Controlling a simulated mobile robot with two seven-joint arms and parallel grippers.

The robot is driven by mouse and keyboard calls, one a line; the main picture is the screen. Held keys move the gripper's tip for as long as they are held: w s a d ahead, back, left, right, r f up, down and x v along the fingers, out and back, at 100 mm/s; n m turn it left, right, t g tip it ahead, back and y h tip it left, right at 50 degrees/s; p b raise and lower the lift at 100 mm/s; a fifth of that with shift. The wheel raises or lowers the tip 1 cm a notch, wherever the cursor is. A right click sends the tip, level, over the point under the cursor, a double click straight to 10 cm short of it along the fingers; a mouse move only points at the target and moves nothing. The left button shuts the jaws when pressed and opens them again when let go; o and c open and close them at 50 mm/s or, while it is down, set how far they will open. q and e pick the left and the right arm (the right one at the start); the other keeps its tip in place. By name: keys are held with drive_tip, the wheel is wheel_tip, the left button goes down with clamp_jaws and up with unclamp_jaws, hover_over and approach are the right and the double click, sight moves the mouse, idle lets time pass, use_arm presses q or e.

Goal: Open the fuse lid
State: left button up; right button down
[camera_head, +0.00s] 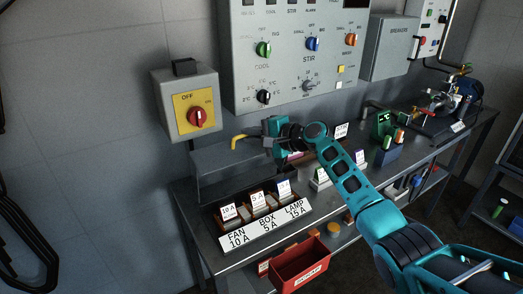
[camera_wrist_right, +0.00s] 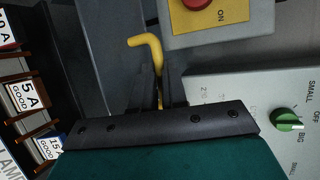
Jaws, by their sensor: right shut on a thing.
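The grey fuse lid (camera_head: 230,172) stands raised at the back of the fuse box on the bench, below the red switch. In front of it the fuses (camera_head: 256,199) show uncovered, above a white label strip (camera_head: 266,225) reading FAN, BOX and LAMP. A bent yellow handle (camera_head: 239,138) sticks out at the lid's upper edge. My right gripper (camera_head: 272,136) is shut on this handle. In the right wrist view the handle (camera_wrist_right: 150,46) runs down between the fingers, and the dark lid (camera_wrist_right: 85,50) lies left of it. My left gripper is not in view.
A grey box with a red rotary switch (camera_head: 197,117) hangs close above the lid. A control panel (camera_head: 290,75) with several knobs is behind my right gripper. A red bin (camera_head: 300,268) is at the bench front. Small labelled items (camera_head: 320,178) stand to the right.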

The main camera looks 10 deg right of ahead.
drive_tip(key=w, duration=0.1)
drive_tip(key=r, duration=0.1)
drive_tip(key=w+a, duration=0.1)
drive_tip(key=shift+w+r+g+h, duration=0.25)
drive_tip(key=shift+w+g+h, duration=0.1)
drive_tip(key=shift+g+h, duration=0.05)
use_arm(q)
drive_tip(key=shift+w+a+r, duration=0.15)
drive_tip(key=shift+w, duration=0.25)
use_arm(e)
drive_tip(key=shift+w+a+m+g, duration=0.15)
drive_tip(key=shift+w+g, duration=0.05)
drive_tip(key=shift+w, duration=0.35)
drive_tip(key=shift+w+a+m+g, duration=0.15)
drive_tip(key=shift+w+g, duration=0.05)
drive_tip(key=shift+w, duration=0.3)
drive_tip(key=shift+r, duration=0.1)
drive_tip(key=c, duration=1.2)
unclamp_jaws()
drive_tip(key=shift+s, duration=0.1)
drive_tip(key=shift+f+h, duration=0.2)
drive_tip(key=shift+h, duration=0.1)
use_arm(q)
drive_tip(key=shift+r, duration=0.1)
use_arm(e)
drive_tip(key=shift+s+d, duration=0.1)
